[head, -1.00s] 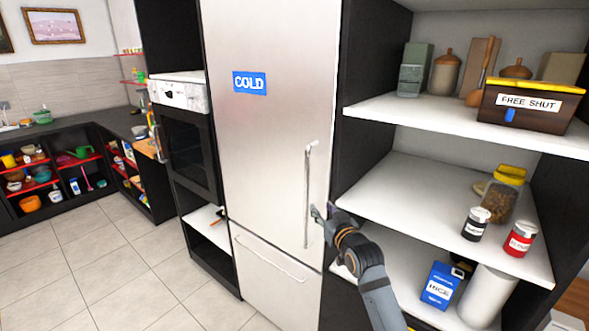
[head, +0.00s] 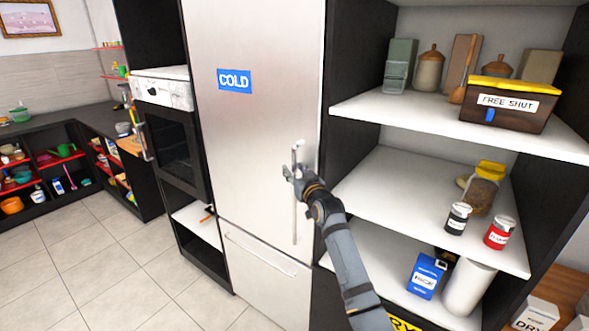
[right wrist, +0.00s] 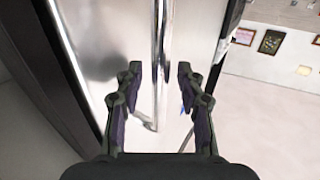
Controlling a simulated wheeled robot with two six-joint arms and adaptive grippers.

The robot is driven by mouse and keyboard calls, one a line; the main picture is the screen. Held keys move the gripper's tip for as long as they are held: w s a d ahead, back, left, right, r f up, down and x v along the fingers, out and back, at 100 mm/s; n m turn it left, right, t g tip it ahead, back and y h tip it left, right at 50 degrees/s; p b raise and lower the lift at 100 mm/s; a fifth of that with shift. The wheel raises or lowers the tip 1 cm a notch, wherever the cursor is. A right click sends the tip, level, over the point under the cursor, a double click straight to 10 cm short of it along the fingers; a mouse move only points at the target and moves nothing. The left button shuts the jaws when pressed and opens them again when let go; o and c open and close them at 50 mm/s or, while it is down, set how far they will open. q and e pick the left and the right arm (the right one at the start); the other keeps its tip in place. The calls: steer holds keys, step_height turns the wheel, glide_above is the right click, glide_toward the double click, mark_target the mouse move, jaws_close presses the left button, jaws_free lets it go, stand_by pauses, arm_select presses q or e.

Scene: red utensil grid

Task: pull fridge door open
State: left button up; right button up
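The fridge door (head: 255,130) is a tall brushed-steel panel with a blue COLD sign (head: 234,80); it looks shut. Its long vertical handle (head: 295,222) runs along the right side of the door. My right gripper (head: 291,171) is at the upper part of this handle. In the right wrist view the two fingers of my right gripper (right wrist: 160,85) are apart, and the handle (right wrist: 159,60) runs between them without visible contact. My left gripper is not in view.
A lower drawer (head: 262,275) with a slanting-looking bar handle is beneath the door. Open white shelves (head: 430,205) with jars and boxes stand to the right. An oven (head: 170,145) is to the left. The tiled floor (head: 110,250) in front is clear.

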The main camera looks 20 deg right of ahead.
steer(key=shift+w+f, duration=0.1)
steer(key=shift+w, duration=0.1)
jaws_close()
steer(key=shift+a+f, duration=0.1)
steer(key=shift+a, duration=0.05)
stand_by(0.3)
